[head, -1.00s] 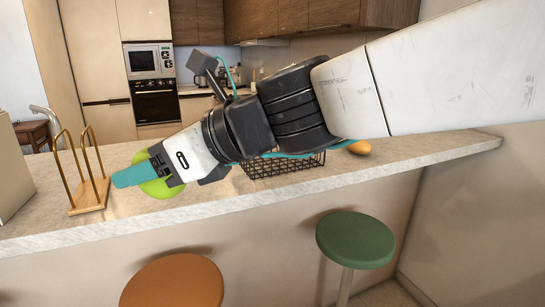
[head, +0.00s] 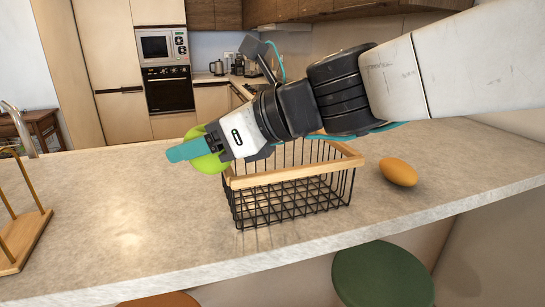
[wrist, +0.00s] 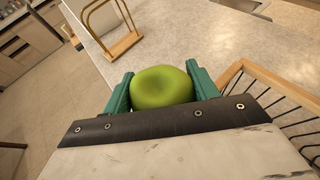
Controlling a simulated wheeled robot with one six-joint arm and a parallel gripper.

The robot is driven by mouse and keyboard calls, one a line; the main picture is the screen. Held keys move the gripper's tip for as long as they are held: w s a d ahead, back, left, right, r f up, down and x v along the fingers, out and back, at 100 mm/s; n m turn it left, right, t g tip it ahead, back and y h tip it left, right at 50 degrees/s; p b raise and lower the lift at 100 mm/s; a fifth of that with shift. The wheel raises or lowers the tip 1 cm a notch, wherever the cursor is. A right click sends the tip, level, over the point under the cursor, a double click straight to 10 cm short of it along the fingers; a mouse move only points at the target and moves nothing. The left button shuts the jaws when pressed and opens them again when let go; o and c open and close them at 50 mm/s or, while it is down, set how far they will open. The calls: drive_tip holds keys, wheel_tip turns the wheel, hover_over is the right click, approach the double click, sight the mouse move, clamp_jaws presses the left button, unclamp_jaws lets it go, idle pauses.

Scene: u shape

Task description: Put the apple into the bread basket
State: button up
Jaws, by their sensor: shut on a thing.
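The green apple (head: 207,161) is held between the teal fingers of my gripper (head: 198,153), raised above the counter. In the wrist view the apple (wrist: 162,87) sits between both fingers of my gripper (wrist: 161,90). The bread basket (head: 290,180) is a black wire basket with a wooden rim, standing on the counter. It appears empty where it shows, but my arm hides part of its back. The apple is at the basket's left side, apart from it and not over its opening. The basket's rim also shows at the right in the wrist view (wrist: 265,82).
A mango-like orange fruit (head: 398,172) lies on the counter right of the basket. A wooden stand with gold hoops (head: 22,240) is at the left. The counter (head: 110,200) between stand and basket is clear. A green stool (head: 383,276) is in front.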

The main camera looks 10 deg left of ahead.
drive_tip(key=w+d+f, duration=0.2)
drive_tip(key=w, duration=0.3)
drive_tip(key=w+d+f, duration=0.2)
drive_tip(key=w+d, duration=0.1)
drive_tip(key=w, duration=0.2)
drive_tip(key=shift+w+d+f, duration=0.3)
drive_tip(key=shift+w, duration=0.1)
drive_tip(key=shift+f, duration=0.15)
